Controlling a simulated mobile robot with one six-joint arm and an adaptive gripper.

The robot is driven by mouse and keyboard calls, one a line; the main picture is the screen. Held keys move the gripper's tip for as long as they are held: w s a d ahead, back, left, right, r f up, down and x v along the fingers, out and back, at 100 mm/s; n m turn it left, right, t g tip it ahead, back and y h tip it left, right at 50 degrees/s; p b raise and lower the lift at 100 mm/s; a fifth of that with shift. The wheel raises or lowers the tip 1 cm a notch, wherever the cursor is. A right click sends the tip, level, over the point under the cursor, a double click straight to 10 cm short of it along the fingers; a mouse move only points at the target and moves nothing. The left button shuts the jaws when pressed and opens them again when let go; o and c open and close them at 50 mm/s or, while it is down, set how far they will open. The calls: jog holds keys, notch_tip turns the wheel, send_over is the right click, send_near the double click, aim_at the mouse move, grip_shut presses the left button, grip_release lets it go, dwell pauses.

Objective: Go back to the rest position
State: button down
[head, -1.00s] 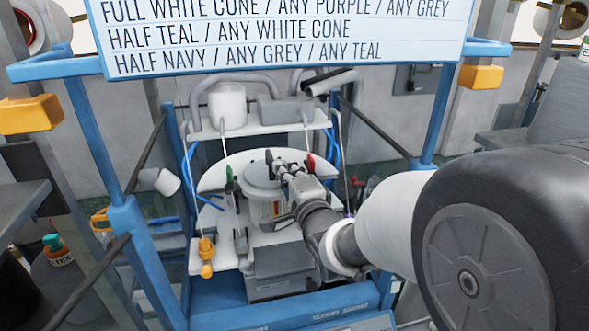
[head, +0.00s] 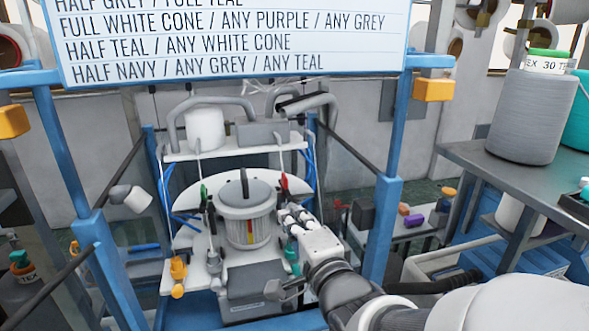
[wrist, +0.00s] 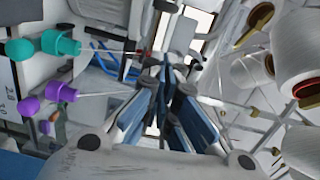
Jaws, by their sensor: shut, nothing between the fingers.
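My gripper (head: 287,214) is in front of the blue-framed knitting machine, just right of its ribbed grey cylinder (head: 248,222). Its fingers are closed with nothing held between them. In the wrist view the fingers (wrist: 166,62) come together near the middle. My arm runs from the lower right corner toward the machine. I cannot tell whether the fingertips touch the machine.
A sign (head: 235,45) hangs across the top of the frame. A table (head: 460,155) at right holds a large grey cone (head: 530,115). Teal (wrist: 60,43) and purple (wrist: 62,92) knobs show in the wrist view. A blue post (head: 383,225) stands right of the gripper.

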jog(key=s+d+f+n+g+h+b, duration=0.3)
jog(key=d+f+b, duration=0.1)
jog(key=d+f, duration=0.3)
jog(key=s+d+f+n+g+h+b, duration=0.1)
jog(key=s+d+f+n+g+b, duration=0.1)
jog(key=s, duration=0.6)
jog(key=s+d+f+n+g+h+b, duration=0.1)
jog(key=s+d+f+n+g+b, duration=0.1)
jog(key=s+f, duration=0.4)
jog(key=s+d+f+n+g+h+b, duration=0.1)
jog(key=s+d+f+n+g, duration=0.3)
jog(key=s, duration=0.5)
jog(key=shift+s+f+n+g+b, duration=0.35)
jog(key=shift+n+b, duration=0.2)
jog(key=shift+n, duration=0.55)
jog(key=c, duration=2.3)
grip_release()
jog(key=shift+w, duration=0.1)
